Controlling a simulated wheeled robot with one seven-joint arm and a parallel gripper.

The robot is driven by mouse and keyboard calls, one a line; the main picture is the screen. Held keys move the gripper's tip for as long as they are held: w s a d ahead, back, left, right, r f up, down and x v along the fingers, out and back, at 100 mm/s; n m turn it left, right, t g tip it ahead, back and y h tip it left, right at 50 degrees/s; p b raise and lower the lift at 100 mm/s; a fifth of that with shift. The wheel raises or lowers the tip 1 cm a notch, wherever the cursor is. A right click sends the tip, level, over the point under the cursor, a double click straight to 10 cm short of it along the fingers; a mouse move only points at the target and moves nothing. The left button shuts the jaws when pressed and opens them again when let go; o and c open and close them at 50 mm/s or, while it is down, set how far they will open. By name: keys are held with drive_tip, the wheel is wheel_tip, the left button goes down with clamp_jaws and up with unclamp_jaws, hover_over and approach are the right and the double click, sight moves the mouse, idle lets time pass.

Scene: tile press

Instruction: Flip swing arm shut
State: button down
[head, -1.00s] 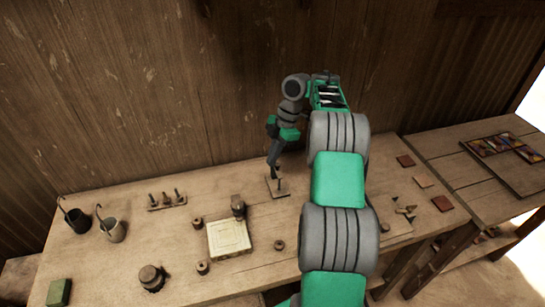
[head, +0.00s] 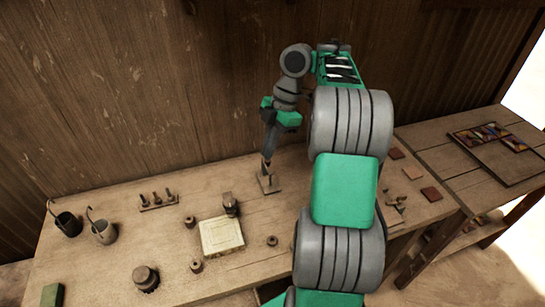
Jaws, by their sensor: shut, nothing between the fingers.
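A cream square plate (head: 222,236), apparently the press, lies on the bench left of my arm. A short dark upright block (head: 230,204) stands at its back edge. It may be the swing arm, but I cannot tell for sure. My gripper (head: 267,164) points down, shut and empty, behind and to the right of the cream plate. It is just above a small flat base with a short post (head: 269,184). I cannot tell whether the fingertips touch the post.
Several small round knobs surround the cream plate, including one on its right (head: 272,240). A peg rack (head: 158,201), two dark cups with hooked handles (head: 104,232) and a round stamp (head: 146,278) stand left. Reddish tiles (head: 431,194) lie right of my arm. A wooden wall is behind.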

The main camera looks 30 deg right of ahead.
drive_tip(key=s, duration=0.1)
drive_tip(key=s+a+r, duration=0.1)
drive_tip(key=s, duration=0.1)
drive_tip(key=s+r, duration=0.1)
drive_tip(key=shift+s+a+r, duration=0.1)
drive_tip(key=shift+s+a, duration=0.1)
drive_tip(key=shift+s, duration=0.15)
